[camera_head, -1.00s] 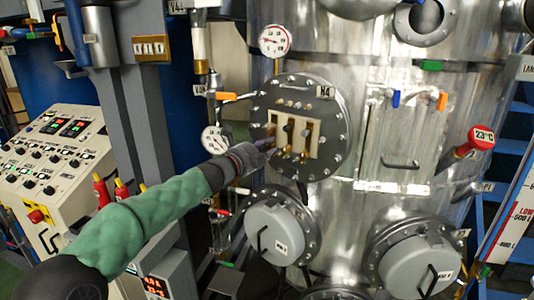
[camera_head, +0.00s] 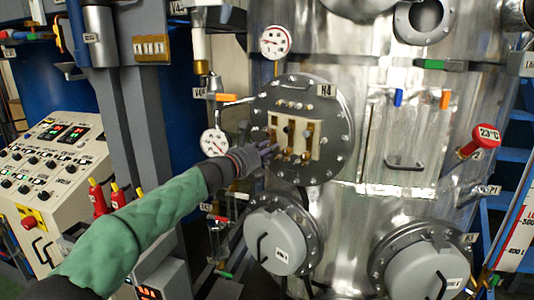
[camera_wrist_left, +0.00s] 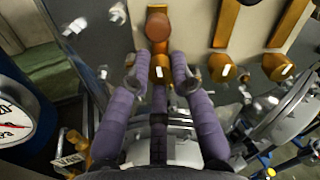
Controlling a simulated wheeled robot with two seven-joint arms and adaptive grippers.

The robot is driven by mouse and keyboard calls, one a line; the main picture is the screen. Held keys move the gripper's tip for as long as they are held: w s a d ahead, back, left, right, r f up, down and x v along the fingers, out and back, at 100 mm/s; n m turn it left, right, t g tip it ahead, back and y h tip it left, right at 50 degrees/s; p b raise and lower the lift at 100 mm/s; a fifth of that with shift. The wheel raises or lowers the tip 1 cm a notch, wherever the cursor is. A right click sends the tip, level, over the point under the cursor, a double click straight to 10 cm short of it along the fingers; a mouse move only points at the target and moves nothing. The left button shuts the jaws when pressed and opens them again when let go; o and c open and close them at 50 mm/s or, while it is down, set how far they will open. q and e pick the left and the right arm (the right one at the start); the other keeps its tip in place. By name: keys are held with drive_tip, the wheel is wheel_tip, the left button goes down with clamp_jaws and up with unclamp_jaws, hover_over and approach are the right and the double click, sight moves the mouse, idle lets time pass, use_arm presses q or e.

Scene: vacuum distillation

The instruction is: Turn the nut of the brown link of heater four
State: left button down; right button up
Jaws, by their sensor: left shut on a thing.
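Heater four is the round grey flange (camera_head: 337,125) marked H4, with a cream panel (camera_head: 298,112) bearing several brown links. The leftmost brown link (camera_head: 273,122) is at the panel's left; it also shows upright at top centre in the left wrist view (camera_wrist_left: 158,27). My left gripper (camera_head: 268,151) is at that link's lower end. Its purple fingers (camera_wrist_left: 158,68) lie on both sides of the lower end and are shut on its nut; a third finger hides part of it from below. My right gripper is not in view.
Two grey covers (camera_head: 283,240) with handles jut out below heater four. Pressure gauges (camera_head: 214,142) are at its left and upper left. A control desk (camera_head: 42,165) with red-handled parts beside it stands at the left. A red thermometer head (camera_head: 478,140) sticks out at the right.

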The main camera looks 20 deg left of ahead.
use_arm(q)
drive_tip(key=shift+r+m, duration=0.1)
drive_tip(key=shift+m, duration=0.4)
drive_tip(key=c, duration=1.1)
unclamp_jaws()
drive_tip(key=shift+s+a, duration=0.1)
drive_tip(key=v, duration=1.1)
drive_tip(key=shift+s, duration=0.4)
drive_tip(key=shift+a, duration=0.1)
